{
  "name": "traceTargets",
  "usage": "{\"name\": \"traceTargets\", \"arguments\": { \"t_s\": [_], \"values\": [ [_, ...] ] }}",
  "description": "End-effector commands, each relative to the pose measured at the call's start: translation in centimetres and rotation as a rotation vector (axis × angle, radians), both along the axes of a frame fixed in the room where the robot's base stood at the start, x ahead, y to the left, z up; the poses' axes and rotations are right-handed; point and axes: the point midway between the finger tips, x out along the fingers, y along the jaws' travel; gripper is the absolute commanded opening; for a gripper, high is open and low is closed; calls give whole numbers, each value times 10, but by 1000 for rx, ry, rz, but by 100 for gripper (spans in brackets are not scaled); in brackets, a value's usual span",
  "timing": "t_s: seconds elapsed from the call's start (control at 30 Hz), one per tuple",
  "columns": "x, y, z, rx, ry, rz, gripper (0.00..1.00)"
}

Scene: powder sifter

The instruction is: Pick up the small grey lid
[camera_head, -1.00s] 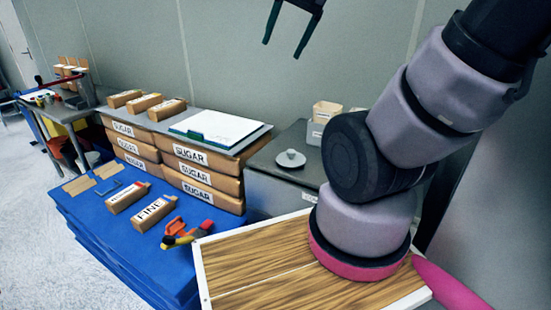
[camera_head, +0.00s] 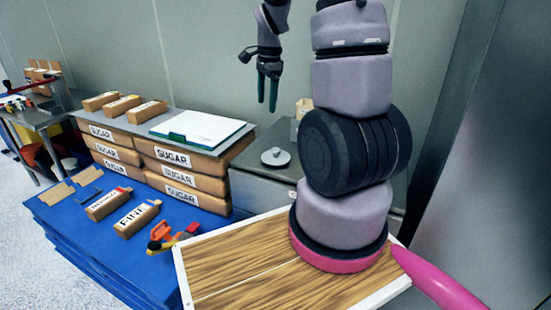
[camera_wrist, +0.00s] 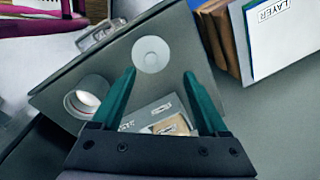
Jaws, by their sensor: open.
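The small grey lid (camera_head: 275,157) is a round disc with a small knob, lying flat on a grey metal cabinet top (camera_head: 245,161). It also shows in the wrist view (camera_wrist: 151,54), ahead of the fingertips and between their lines. My gripper (camera_head: 267,108) hangs above and slightly left of the lid in the head view, fingers pointing down. In the wrist view its green fingers (camera_wrist: 160,75) are spread apart with nothing between them. The gripper is open and not touching the lid.
In the wrist view, a white round container (camera_wrist: 86,96) and a bin with labelled packets (camera_wrist: 165,118) share the cabinet top. Sugar boxes (camera_head: 172,157) with a clipboard (camera_head: 198,129) stand to the left. A wooden board (camera_head: 240,265) lies in front.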

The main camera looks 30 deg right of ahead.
Motion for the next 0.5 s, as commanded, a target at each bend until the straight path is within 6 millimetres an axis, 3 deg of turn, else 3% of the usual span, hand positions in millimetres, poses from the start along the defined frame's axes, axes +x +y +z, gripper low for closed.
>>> {"name": "traceTargets", "arguments": {
  "t_s": [0.03,0.13,0.5],
  "values": [
    [4,-7,-20,-4,34,-48,77],
    [9,-16,-46,-12,75,-132,77],
    [11,-25,-99,-21,111,-206,77]
  ]
}}
